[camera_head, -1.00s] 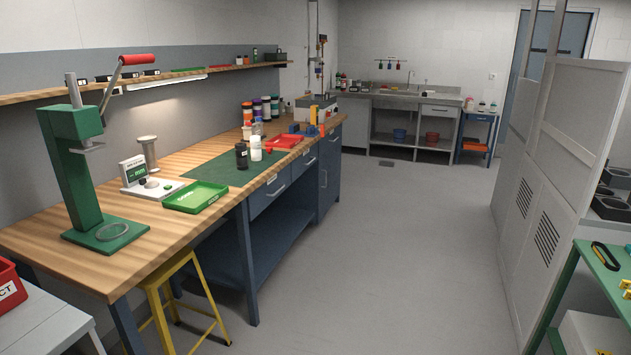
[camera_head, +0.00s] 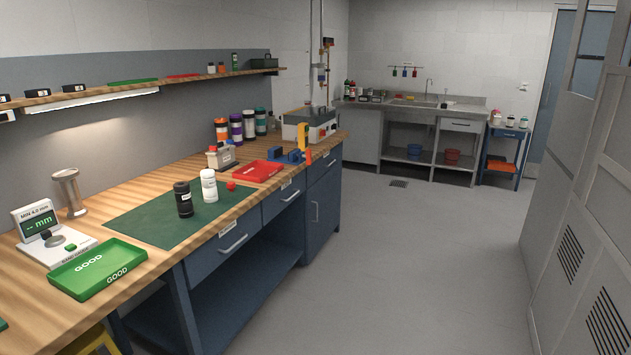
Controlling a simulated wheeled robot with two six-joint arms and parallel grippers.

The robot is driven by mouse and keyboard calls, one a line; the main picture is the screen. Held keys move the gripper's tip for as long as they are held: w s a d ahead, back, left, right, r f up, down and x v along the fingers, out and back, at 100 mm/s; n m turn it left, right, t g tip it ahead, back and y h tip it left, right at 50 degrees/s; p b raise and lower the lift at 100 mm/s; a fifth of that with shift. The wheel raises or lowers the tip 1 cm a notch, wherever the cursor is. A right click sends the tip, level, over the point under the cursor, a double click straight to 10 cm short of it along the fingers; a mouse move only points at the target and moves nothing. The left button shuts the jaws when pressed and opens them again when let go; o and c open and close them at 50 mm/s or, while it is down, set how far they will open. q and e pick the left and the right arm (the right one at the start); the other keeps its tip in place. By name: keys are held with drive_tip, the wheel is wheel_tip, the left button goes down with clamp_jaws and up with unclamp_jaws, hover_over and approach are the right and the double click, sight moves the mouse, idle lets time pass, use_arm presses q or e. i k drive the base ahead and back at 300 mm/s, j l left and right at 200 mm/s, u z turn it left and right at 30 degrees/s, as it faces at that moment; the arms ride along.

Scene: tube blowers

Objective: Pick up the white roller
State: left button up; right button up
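A white upright cylinder with a narrower top (camera_head: 209,187), which looks like the white roller, stands on the green mat (camera_head: 150,220) on the wooden workbench. A black cylinder of similar shape (camera_head: 183,200) stands just to its left and nearer to me. A small red object (camera_head: 231,186) lies just to its right. Neither of my grippers is in view.
The wooden bench (camera_head: 28,273) runs along the left wall. A green GOOD tray (camera_head: 97,268), a gauge with a display (camera_head: 50,235) and a red tray (camera_head: 257,171) stand on it. The grey floor (camera_head: 400,265) is clear; a tall grey cabinet (camera_head: 575,215) stands at right.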

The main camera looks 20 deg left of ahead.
sight(208, 177)
drive_tip(key=i+u, duration=0.1)
drive_tip(key=i, duration=0.75)
drive_tip(key=i+l+u, duration=0.1)
drive_tip(key=i, duration=0.75)
